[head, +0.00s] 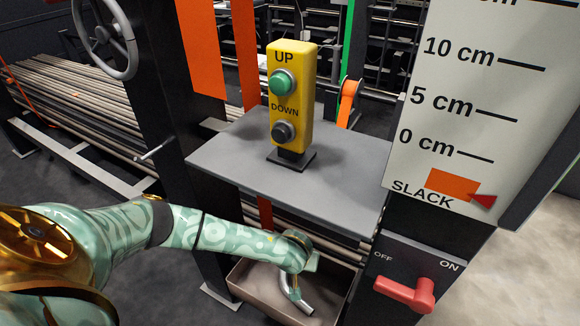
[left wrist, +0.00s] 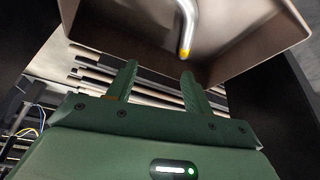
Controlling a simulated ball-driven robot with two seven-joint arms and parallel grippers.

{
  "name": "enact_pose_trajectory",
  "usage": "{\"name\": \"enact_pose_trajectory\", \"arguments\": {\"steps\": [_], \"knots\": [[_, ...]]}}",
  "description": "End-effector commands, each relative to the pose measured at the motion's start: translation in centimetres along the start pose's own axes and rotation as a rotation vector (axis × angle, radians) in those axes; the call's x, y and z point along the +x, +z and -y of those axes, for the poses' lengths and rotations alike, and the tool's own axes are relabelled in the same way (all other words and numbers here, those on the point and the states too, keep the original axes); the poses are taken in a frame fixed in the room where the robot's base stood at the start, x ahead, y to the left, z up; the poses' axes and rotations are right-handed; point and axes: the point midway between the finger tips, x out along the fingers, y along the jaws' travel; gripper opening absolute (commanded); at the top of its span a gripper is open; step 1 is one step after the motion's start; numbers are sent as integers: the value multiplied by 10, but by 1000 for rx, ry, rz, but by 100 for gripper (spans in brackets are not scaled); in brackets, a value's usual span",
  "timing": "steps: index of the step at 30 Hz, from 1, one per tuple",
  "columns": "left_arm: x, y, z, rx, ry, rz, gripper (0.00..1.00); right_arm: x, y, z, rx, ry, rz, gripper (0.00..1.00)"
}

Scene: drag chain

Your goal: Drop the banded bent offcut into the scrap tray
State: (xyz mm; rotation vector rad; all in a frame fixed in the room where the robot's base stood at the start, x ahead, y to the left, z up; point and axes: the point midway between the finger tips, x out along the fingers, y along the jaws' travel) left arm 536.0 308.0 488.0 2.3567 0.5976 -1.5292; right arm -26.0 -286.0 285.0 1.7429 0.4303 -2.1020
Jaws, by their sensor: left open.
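The scrap tray (head: 252,292) is a brown open box below the grey shelf, and its rim and walls also show in the left wrist view (left wrist: 106,36). The bent offcut (head: 304,304) is a silver curved tube within the tray's outline. In the left wrist view the offcut (left wrist: 187,18) has a yellow band at its near end. I cannot tell whether it rests on the tray floor. My left gripper (head: 296,292) is over the tray, partly covering the offcut. In the left wrist view its two green fingers (left wrist: 157,82) are apart and empty, clear of the banded end. My right gripper is not in view.
A yellow UP/DOWN button box (head: 291,105) stands on the grey shelf (head: 225,157) above the tray. A red OFF/ON handle (head: 407,294) is right of the tray. A slack gauge board (head: 455,110) is at the right. Long bars (head: 85,105) lie on a rack at the left.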

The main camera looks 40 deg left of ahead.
Motion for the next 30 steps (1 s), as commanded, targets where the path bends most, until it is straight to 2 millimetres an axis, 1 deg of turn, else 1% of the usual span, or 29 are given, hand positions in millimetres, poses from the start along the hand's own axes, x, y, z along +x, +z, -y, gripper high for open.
{"name": "enact_pose_trajectory", "arguments": {"steps": [1,2,3,6,9,11,12,15,18,21,30], "knots": [[-11,-3,-1,-1,3,-5,51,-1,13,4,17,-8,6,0],[-14,-4,-1,-1,3,-5,51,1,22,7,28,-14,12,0],[-34,-6,-2,-2,7,-8,51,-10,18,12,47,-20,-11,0],[-66,-8,-2,-3,9,-11,51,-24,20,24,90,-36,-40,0],[-92,-7,-1,-3,7,-10,51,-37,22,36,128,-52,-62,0],[-106,-7,-1,-2,6,-9,51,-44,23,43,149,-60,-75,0],[-114,-6,-2,-2,7,-8,51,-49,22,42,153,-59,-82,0],[-130,-5,-1,-2,5,-6,51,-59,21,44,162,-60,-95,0],[-140,-3,-1,0,3,-4,51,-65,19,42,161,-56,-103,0],[-144,-2,0,-1,1,-3,51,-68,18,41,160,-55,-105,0],[-143,0,0,0,0,-1,51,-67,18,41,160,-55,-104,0]]}}
